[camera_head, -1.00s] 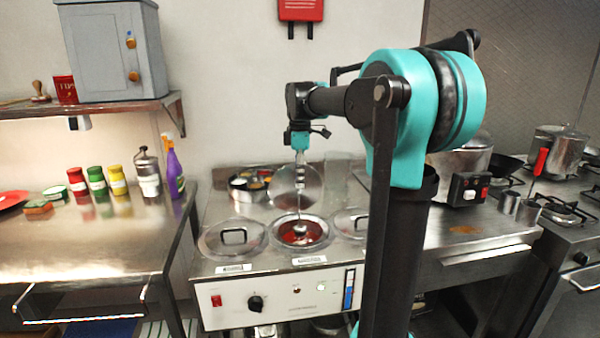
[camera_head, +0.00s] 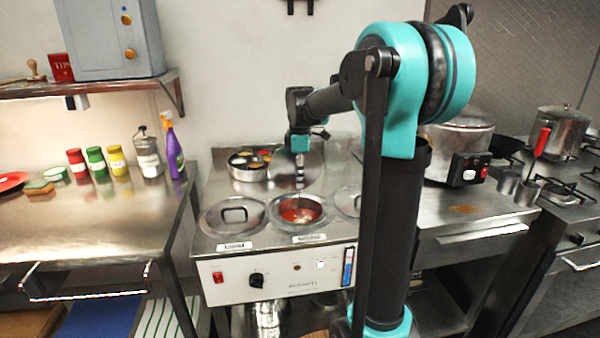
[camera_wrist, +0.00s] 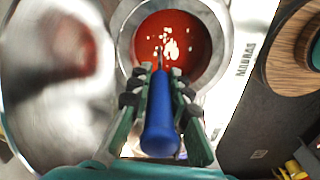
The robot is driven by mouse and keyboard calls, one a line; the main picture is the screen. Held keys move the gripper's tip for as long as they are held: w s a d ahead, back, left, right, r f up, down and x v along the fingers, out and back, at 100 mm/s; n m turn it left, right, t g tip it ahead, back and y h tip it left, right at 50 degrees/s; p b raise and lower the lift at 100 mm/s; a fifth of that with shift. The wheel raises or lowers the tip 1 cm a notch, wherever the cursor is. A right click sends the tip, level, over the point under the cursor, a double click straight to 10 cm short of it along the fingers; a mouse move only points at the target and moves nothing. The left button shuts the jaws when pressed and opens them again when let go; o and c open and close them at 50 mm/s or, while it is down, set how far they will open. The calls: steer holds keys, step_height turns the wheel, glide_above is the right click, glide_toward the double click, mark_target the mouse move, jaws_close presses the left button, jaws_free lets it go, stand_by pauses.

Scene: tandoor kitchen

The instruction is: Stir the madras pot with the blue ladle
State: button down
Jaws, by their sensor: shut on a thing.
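The madras pot (camera_head: 283,207) is the open middle well of the steel warmer, filled with red sauce. In the wrist view the pot (camera_wrist: 126,42) has pale bits floating in its sauce, and a label reading MADRAS lies beside it. My gripper (camera_wrist: 159,84) is shut on the handle of the blue ladle (camera_wrist: 160,122), above the pot. The ladle's shaft runs down toward the sauce; its bowl is hidden, seemingly in the sauce. In the head view my gripper (camera_head: 299,158) points downward over the pot, and the blue handle cannot be made out.
A round spice tin (camera_head: 249,171) sits behind. A steel lid (camera_wrist: 60,75) fills the wrist view's left side. The left counter's front is clear.

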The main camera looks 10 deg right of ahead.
steer(key=shift+f, duration=1.55)
steer(key=shift+s, duration=0.1)
